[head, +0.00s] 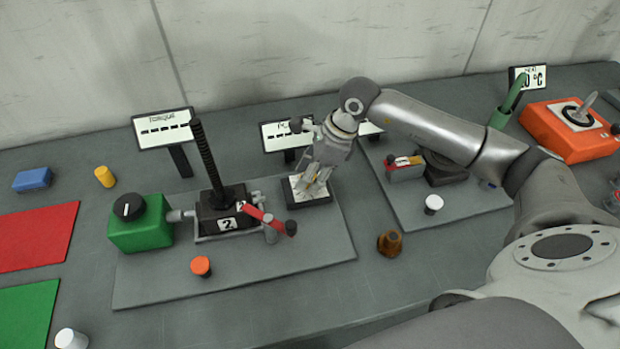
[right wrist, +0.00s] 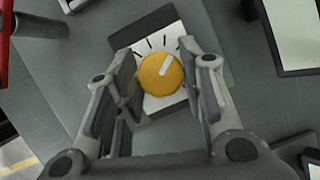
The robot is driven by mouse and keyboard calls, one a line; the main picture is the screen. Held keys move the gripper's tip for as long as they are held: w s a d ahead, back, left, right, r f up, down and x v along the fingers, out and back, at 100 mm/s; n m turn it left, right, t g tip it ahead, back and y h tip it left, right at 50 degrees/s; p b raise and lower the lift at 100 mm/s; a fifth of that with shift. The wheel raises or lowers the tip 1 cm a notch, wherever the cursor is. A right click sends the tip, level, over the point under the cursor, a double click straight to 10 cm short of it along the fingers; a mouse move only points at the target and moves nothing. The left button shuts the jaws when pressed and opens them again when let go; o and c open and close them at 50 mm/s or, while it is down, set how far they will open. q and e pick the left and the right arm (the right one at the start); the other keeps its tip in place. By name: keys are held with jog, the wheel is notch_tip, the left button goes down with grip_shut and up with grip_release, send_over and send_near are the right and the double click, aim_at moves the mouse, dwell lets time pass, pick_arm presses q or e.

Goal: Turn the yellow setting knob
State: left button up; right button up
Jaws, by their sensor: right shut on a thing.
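The yellow setting knob (right wrist: 158,78) shows in the right wrist view, round, with a white pointer mark aimed up and slightly right. It sits on a white dial plate (right wrist: 160,40) with black tick marks and a dark frame. In the head view the dial plate (head: 300,183) lies on the grey board, and the knob is mostly hidden by my gripper. My right gripper (head: 314,186) reaches down over the dial. Its fingers stand on either side of the knob and are shut on it. My left gripper is not in view.
Left of the dial stands a screw jack (head: 222,210) with a tall black spindle and red crank (head: 263,217). A green box (head: 140,225) adjoins it. Display signs (head: 162,129) stand behind. A second jack (head: 447,167) is to the right, under my forearm. A brown knob-like piece (head: 390,242) stands in front.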

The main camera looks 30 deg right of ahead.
jog(key=m+t+h+b, duration=0.1)
jog(key=m+b, duration=0.2)
jog(key=m+h+b, duration=0.1)
jog(key=m+b, duration=0.2)
jog(key=m, duration=0.1)
jog(key=shift+a+f+t, duration=0.1)
jog(key=shift+f+t, duration=0.1)
jog(key=shift+t, duration=0.2)
jog(key=m+h+b, duration=0.1)
jog(key=m+b, duration=0.1)
jog(key=m, duration=0.1)
jog(key=shift+r+m+h, duration=0.15)
jog(key=shift+m+h, duration=0.15)
jog(key=shift+a+m+h+b, duration=0.1)
jog(key=shift+m+h+b, duration=0.3)
jog(key=shift+m+b, duration=0.55)
jog(key=shift+r+m, duration=0.1)
jog(key=shift+m, duration=0.25)
jog(key=o, duration=1)
jog(key=shift+s, duration=0.1)
jog(key=shift+o, duration=0.2)
jog(key=v, duration=1.2)
jog(key=shift+s, duration=0.15)
